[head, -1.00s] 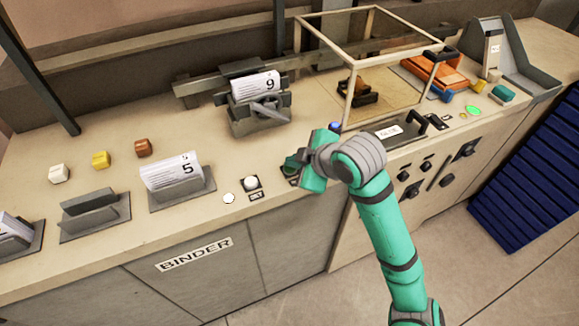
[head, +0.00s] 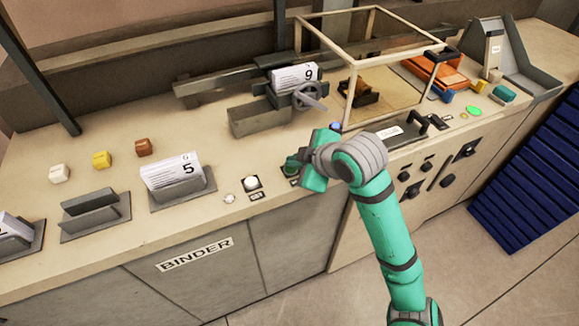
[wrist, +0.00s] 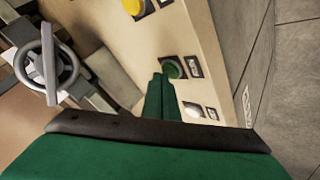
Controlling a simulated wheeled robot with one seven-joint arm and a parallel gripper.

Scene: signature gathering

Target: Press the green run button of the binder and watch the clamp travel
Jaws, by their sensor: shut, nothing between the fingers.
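The green run button (wrist: 173,69) sits in a dark square mount on the beige counter in the wrist view. In the head view it (head: 290,170) is mostly hidden by my gripper (head: 294,163). My gripper's green fingers (wrist: 161,80) are shut with nothing between them. Their tips are at the button's edge; whether they press it I cannot tell. The clamp (head: 306,95), with a handwheel, holds a paper stack marked 9 (head: 292,77) on the rail. It stands right of an empty grey trough (head: 258,118), near the glazed frame. The handwheel (wrist: 47,68) also shows at left in the wrist view.
A white button (head: 250,182) is left of my gripper. A stack marked 5 (head: 174,172) stands in a holder further left, beside an empty holder (head: 97,217). The glazed frame (head: 352,78) stands behind and right of my gripper.

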